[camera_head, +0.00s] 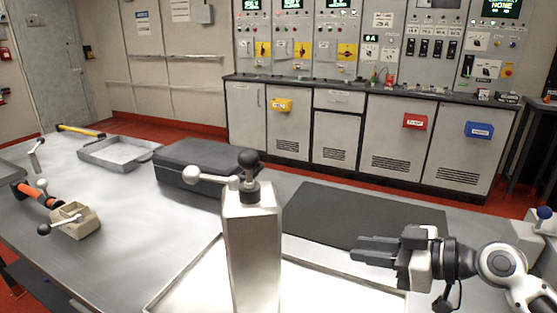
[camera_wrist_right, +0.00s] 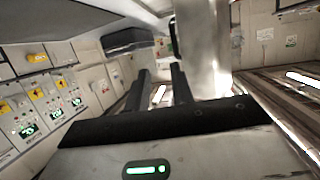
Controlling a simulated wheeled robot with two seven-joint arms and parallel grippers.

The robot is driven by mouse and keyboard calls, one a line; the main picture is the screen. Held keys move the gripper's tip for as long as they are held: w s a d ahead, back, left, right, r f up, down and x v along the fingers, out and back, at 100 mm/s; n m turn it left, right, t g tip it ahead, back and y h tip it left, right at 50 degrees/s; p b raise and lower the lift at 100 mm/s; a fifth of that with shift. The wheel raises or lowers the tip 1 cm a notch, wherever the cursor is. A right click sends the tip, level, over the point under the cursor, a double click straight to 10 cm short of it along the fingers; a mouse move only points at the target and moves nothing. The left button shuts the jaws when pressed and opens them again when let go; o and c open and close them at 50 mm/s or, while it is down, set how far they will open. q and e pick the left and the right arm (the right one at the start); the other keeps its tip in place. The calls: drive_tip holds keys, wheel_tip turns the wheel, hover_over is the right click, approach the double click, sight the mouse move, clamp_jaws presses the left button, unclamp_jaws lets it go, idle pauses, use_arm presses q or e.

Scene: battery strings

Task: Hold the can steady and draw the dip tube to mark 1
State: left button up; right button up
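The can (camera_head: 252,245) is a tall, square, pale metal body standing upright in the front middle of the head view. On its top is a dark fitting with a black ball knob (camera_head: 248,159) and a side lever ending in a pale ball (camera_head: 191,174). I cannot make out the dip tube's marks. My right gripper (camera_head: 366,250) is to the right of the can, apart from it, fingers pointing left. In the right wrist view its two dark fingers (camera_wrist_right: 160,90) are apart with nothing between them, and a pale metal body, likely the can (camera_wrist_right: 205,45), rises beyond. My left gripper is out of view.
A shallow pale tray (camera_head: 185,272) lies around the can's foot. A dark case (camera_head: 190,165) and dark mat (camera_head: 360,217) lie behind. A beige block with a lever (camera_head: 80,222), an orange-and-black tool (camera_head: 38,195) and a grey tray (camera_head: 118,151) are at left. Cabinets line the back wall.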

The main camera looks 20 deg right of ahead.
drive_tip(key=shift+s+d+r, duration=0.2)
drive_tip(key=shift+s+d, duration=0.15)
drive_tip(key=shift+s, duration=0.2)
